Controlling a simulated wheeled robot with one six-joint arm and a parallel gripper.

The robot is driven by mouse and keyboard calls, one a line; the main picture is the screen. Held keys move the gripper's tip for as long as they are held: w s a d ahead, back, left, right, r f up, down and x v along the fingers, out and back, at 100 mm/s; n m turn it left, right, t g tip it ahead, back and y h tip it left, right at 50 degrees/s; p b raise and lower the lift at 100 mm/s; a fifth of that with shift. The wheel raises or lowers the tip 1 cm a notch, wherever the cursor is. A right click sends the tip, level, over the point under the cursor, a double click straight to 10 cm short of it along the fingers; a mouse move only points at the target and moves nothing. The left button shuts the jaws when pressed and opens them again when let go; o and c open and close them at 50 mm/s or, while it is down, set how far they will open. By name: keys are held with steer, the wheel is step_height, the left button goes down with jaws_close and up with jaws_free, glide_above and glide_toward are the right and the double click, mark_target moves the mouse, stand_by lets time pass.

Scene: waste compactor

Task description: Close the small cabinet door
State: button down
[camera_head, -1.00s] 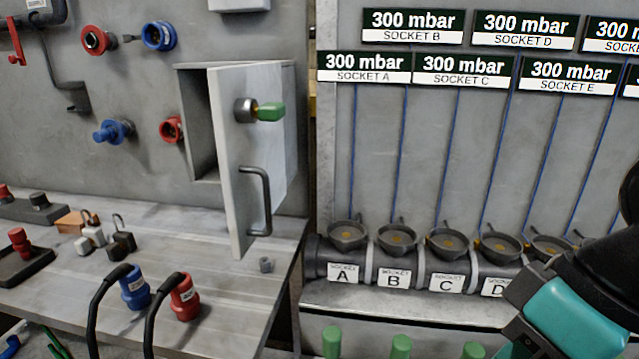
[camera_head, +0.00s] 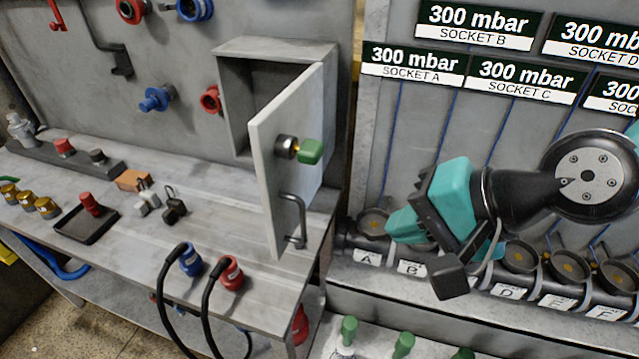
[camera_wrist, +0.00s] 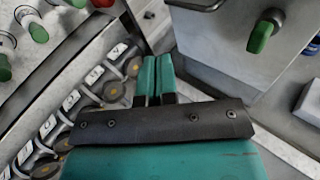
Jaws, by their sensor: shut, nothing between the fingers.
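The small cabinet (camera_head: 236,105) is a grey box on the back wall above the bench in the head view. Its white door (camera_head: 270,190) is hinged on the right and stands wide open towards me. The door carries a lock with a green key (camera_head: 311,151) and a dark bar handle (camera_head: 293,215). My gripper (camera_head: 402,222) is shut and empty, right of the door and apart from it, in front of the sockets. In the wrist view my gripper's teal fingers (camera_wrist: 155,80) are together, with the door (camera_wrist: 225,50) and its green key to their right.
The bench (camera_head: 120,240) holds red and blue plugs with black cables (camera_head: 229,273), padlocks (camera_head: 173,207) and a black tray (camera_head: 86,224). A row of lettered sockets (camera_head: 520,258) runs behind my arm. Green-topped items (camera_head: 348,330) stand below. Space between door and gripper looks clear.

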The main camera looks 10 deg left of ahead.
steer(key=a, duration=0.1)
steer(key=p, duration=0.3)
glide_toward(305, 227)
steer(key=x, duration=0.5)
steer(key=shift+s+d+f, duration=0.1)
steer(key=shift+d+f, duration=0.05)
steer(key=shift+f, duration=0.35)
steer(key=shift+w+a+f+m, duration=0.15)
steer(key=shift+w+a+m, duration=0.15)
steer(key=shift+a, duration=0.35)
steer(key=shift+s, duration=0.1)
